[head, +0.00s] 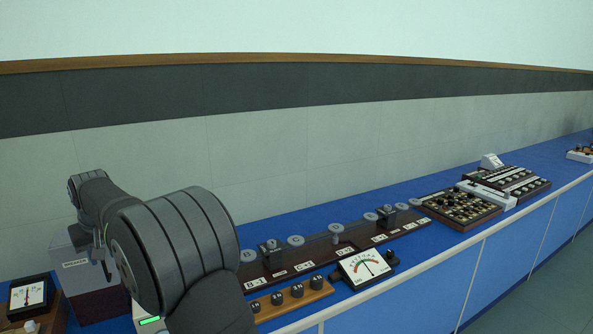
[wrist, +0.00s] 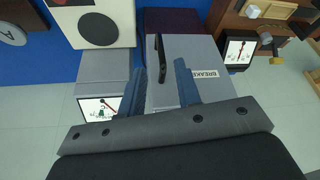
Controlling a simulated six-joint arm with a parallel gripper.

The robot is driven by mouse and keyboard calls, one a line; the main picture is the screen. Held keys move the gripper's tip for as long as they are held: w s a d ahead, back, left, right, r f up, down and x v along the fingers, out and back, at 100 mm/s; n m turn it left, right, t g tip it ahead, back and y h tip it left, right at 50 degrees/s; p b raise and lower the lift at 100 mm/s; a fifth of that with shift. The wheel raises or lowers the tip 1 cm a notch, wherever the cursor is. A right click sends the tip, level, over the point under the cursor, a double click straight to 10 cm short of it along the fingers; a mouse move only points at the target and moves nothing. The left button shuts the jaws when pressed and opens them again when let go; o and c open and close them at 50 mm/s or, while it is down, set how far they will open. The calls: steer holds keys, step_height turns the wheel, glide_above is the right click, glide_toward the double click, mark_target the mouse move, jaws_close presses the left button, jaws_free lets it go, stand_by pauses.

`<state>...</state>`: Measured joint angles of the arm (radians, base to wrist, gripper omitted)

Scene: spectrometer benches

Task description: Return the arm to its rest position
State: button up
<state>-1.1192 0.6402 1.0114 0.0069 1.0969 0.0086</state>
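My gripper (wrist: 159,84) shows in the wrist view with its two blue-grey fingers spread apart and nothing held between them. A grey box labelled BREAKER (wrist: 198,62) lies beyond the fingertips, with its dark lever (wrist: 162,58) in line with the gap between them. I cannot tell how far the fingertips are from the box. In the head view my arm bends over the left end of the bench, beside the breaker box (head: 70,268); my gripper is hidden there.
A dial meter (head: 28,296) stands left of the breaker box. Right of my arm are a wooden strip with knobs (head: 296,292), a long dark rail with discs (head: 310,265), a white meter (head: 364,267) and a knob panel (head: 459,207). A wall (head: 250,165) runs behind the blue bench.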

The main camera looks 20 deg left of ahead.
mark_target(108, 279)
steer(key=x, duration=0.7)
steer(key=shift+f, duration=0.1)
steer(key=shift+s+f, duration=0.1)
steer(key=shift+f, duration=0.25)
steer(key=shift+s+d+r, duration=0.1)
steer(key=shift+s+d, duration=0.2)
steer(key=shift+s, duration=0.45)
steer(key=shift+w+a, duration=0.2)
steer(key=shift+w, duration=0.35)
steer(key=w+v, duration=0.1)
steer(key=v, duration=1.6)
steer(key=shift+a+x, duration=0.25)
steer(key=shift+x, duration=1.8)
steer(key=shift+s+r, duration=0.1)
